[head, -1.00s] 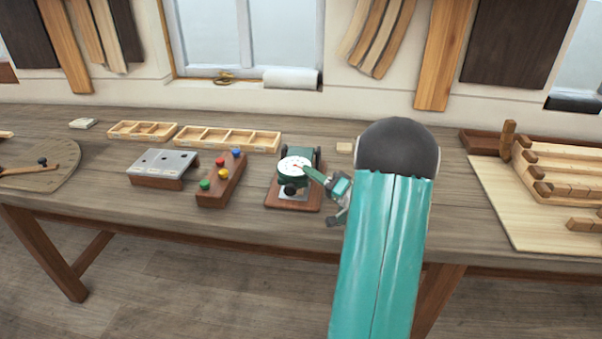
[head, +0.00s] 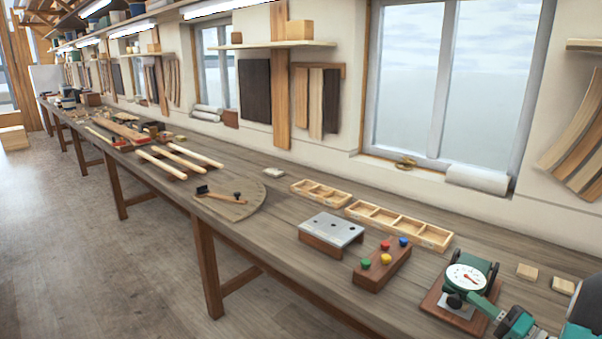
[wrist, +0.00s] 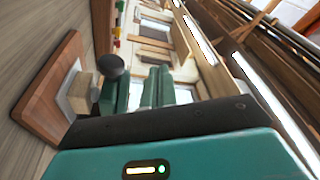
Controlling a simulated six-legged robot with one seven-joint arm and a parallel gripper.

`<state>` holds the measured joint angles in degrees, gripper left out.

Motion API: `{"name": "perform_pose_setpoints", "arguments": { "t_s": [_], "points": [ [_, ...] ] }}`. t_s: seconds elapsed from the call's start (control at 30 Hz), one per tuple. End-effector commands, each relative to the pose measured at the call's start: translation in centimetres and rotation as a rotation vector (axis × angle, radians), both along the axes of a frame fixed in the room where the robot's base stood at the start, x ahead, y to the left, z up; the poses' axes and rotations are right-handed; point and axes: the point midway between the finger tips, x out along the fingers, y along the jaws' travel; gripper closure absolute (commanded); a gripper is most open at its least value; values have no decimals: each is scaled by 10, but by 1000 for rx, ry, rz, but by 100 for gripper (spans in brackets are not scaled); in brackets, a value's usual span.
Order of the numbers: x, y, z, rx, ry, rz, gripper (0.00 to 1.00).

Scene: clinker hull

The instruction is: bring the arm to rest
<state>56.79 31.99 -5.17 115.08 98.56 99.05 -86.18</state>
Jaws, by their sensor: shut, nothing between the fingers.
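My gripper (head: 512,321) is at the bottom right of the head view, partly cut off by the frame edge, beside the dial gauge. It is shut with nothing in it. The dial gauge (head: 466,278) has a white face and green body on a brown wooden base. A green bar runs between the gauge and my gripper; I cannot tell whether they touch. In the wrist view my teal wrist housing fills the bottom, and the gauge's wooden base (wrist: 45,88) shows at left. My fingertips are not clear there.
Left of the gauge are a block with coloured knobs (head: 383,265), a metal-topped block (head: 331,229) and divided wooden trays (head: 398,224).

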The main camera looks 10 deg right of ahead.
Motion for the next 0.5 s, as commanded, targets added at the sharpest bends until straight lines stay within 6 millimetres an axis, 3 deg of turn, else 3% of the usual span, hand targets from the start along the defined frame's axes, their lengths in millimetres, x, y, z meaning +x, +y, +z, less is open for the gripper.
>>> {"name": "perform_pose_setpoints", "arguments": {
  "t_s": [0.03, 0.1, 0.23, 0.4, 0.5],
  "points": [
    [9, 32, 13, -10, 52, 87, 100],
    [16, 76, 22, -24, 151, 203, 100],
    [13, 153, 33, -79, 344, 386, 100],
    [-11, 234, 39, -218, 590, 544, 100],
    [-32, 271, 40, -328, 720, 592, 100]
  ]
}}
